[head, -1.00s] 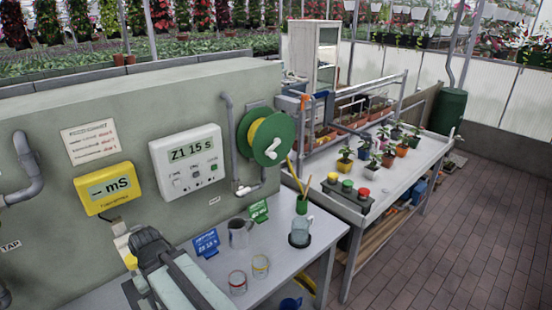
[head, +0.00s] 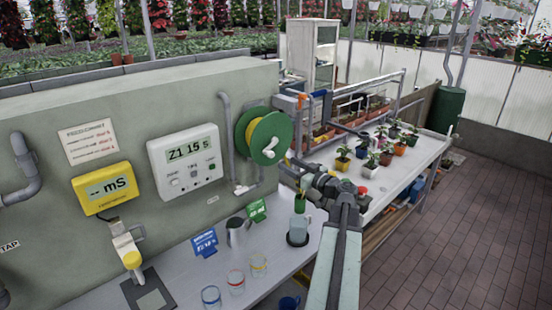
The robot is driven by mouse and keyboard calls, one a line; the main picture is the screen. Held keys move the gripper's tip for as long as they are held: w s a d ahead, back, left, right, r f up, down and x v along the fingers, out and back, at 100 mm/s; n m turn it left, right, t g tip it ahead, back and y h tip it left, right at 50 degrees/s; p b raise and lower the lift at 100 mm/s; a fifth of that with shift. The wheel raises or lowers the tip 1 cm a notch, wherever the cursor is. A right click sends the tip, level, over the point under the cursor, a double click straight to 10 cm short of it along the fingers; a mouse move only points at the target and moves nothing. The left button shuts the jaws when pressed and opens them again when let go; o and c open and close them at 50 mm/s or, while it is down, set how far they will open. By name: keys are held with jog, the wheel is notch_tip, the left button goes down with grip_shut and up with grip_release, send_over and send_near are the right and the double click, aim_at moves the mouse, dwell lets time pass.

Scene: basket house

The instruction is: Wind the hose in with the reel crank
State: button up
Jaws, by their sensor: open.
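The hose reel (head: 250,124) is a green disc with a yellow hose wound on it, fixed to the grey-green wall in the head view. Its white crank (head: 269,151) sits on the front face, pointing to the lower left. My gripper (head: 290,163) is at the end of my arm, to the right of and a little below the crank in the picture. Its jaws are small and partly dark here, and they are open and empty. I cannot tell from this view how far they are from the crank in depth.
The near bench (head: 205,262) holds a metal jug (head: 237,231), several glasses, blue and green cards, and a green holder (head: 300,203). Potted plants stand on the right bench (head: 435,152). A wall controller (head: 186,160) is left of the reel. The brick floor at right is clear.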

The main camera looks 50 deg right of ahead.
aim_at(273, 156)
jog(key=w, duration=0.8)
jog(key=shift+d, duration=0.15)
grip_shut()
dwell(1.0)
